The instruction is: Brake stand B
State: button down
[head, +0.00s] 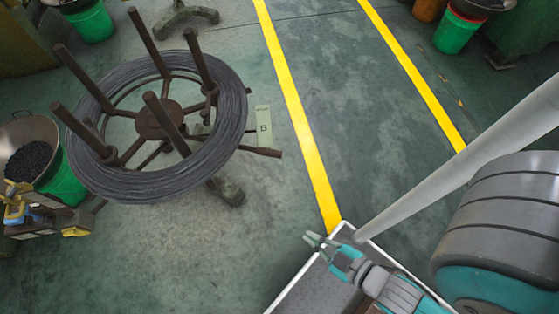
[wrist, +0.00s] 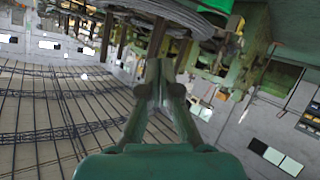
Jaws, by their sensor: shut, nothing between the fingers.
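Stand B is a dark brown reel stand (head: 162,118) with several upright posts, at the left of the head view. A thick coil of grey wire (head: 232,130) lies around the posts. A pale green plate (head: 264,124) at its right side carries a dark letter that looks like B. A brown bar (head: 262,152) sticks out to the right just below the plate. My gripper (head: 314,241) is shut and empty, below and to the right of the bar, well apart from it. The wrist view is tilted; my shut fingers (wrist: 158,72) point towards what looks like the coil's edge (wrist: 172,12).
A green bucket with a pan of dark parts (head: 30,160) stands at the left, beside a machine part (head: 40,215). More green buckets (head: 92,22) (head: 455,32) stand at the back. Yellow floor lines (head: 298,115) run right of the stand. The floor between stand and my base is clear.

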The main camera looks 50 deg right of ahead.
aim_at(281, 158)
jog(key=w+d+f+n+g+h, duration=0.25)
jog(key=w+f+n, duration=0.3)
jog(key=f, duration=0.55)
jog(key=w+d+f+n+g+h, duration=0.1)
jog(key=w+d+f+n+g, duration=0.15)
jog(key=w+f+n, duration=0.6)
jog(key=w+d+f+n+g+h, duration=0.1)
jog(key=w+d+n+h, duration=0.2)
jog(key=w, duration=0.2)
jog(key=w+d+f+n+g+h, duration=0.1)
jog(key=w+d+f+n+h, duration=0.1)
jog(key=w, duration=0.4)
jog(key=shift+d+f+n+h, duration=0.3)
jog(key=shift+d+n+h, duration=0.15)
jog(key=shift+h, duration=0.6)
jog(key=shift+d, duration=0.1)
jog(key=x, duration=1.4)
jog(key=shift+s+f, duration=0.1)
